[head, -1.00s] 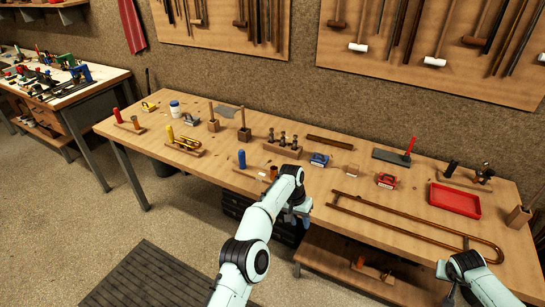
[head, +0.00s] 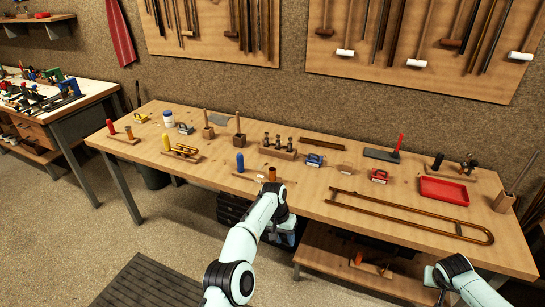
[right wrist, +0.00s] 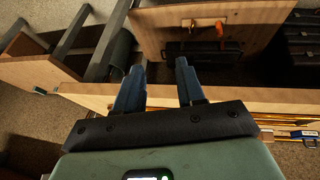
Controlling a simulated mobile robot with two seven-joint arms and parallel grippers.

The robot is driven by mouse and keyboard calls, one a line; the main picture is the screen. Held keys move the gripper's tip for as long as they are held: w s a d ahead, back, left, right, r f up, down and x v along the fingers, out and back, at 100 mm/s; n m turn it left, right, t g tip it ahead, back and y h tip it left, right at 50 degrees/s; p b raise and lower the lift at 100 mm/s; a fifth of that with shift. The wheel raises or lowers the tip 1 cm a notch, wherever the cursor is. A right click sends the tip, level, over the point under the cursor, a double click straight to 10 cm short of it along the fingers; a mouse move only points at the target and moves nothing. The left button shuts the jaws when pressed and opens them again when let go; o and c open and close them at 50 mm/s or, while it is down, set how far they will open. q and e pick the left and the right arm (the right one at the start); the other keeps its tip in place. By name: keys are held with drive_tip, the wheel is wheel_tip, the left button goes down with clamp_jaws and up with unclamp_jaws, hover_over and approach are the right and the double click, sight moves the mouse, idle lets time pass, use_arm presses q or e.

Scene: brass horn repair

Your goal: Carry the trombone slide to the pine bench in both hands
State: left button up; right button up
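The trombone slide (head: 405,213), a long narrow brass U, lies flat on the right half of the long wooden bench (head: 290,190). Its curved end points right. My left gripper (head: 282,238) is in front of the bench's front edge, left of the slide and clear of it. Its fingers are too small and dark to read. My right gripper (head: 430,279) is in front of the bench, nearer me than the slide. In the right wrist view my right gripper's two fingers (right wrist: 158,75) stand apart with nothing between them.
A red tray (head: 443,191) lies behind the slide. Small clamps, blocks and tools line the bench, including a red clamp (head: 379,176). A lower shelf (head: 335,262) runs beneath. Another bench (head: 75,105) with tools stands at the left. A dark mat (head: 150,283) lies on the floor.

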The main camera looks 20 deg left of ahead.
drive_tip(key=v, duration=0.9)
drive_tip(key=shift+w+r, duration=0.15)
drive_tip(key=shift+d, duration=0.1)
